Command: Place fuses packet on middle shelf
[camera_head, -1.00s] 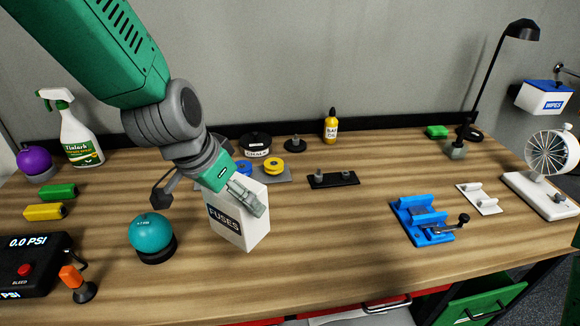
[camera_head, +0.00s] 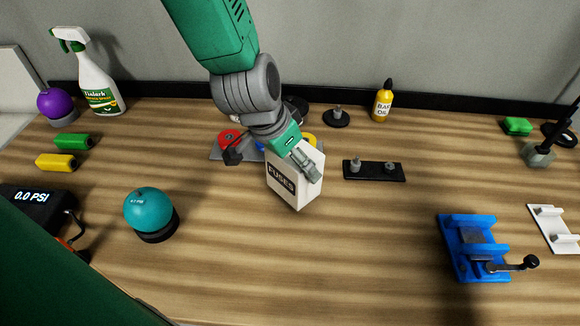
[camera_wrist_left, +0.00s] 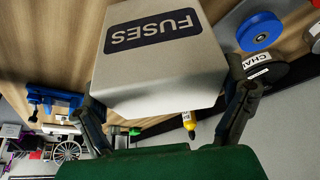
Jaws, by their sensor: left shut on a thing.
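The fuses packet (camera_head: 291,186) is a white box with a black "FUSES" label. My left gripper (camera_head: 306,160) is shut on it near its top, in the middle of the head view. In the left wrist view the packet (camera_wrist_left: 160,75) sits between the two fingers (camera_wrist_left: 165,110), its label upside down. The packet stands upright; I cannot tell whether its bottom touches the bench. No shelf shows in these frames. My right gripper is not in view.
On the wooden bench (camera_head: 330,255) stand a teal ball (camera_head: 148,208), a blue vise-like fixture (camera_head: 475,245), a black plate with pegs (camera_head: 374,171), a spray bottle (camera_head: 98,85) and a yellow bottle (camera_head: 382,103). The front middle of the bench is clear.

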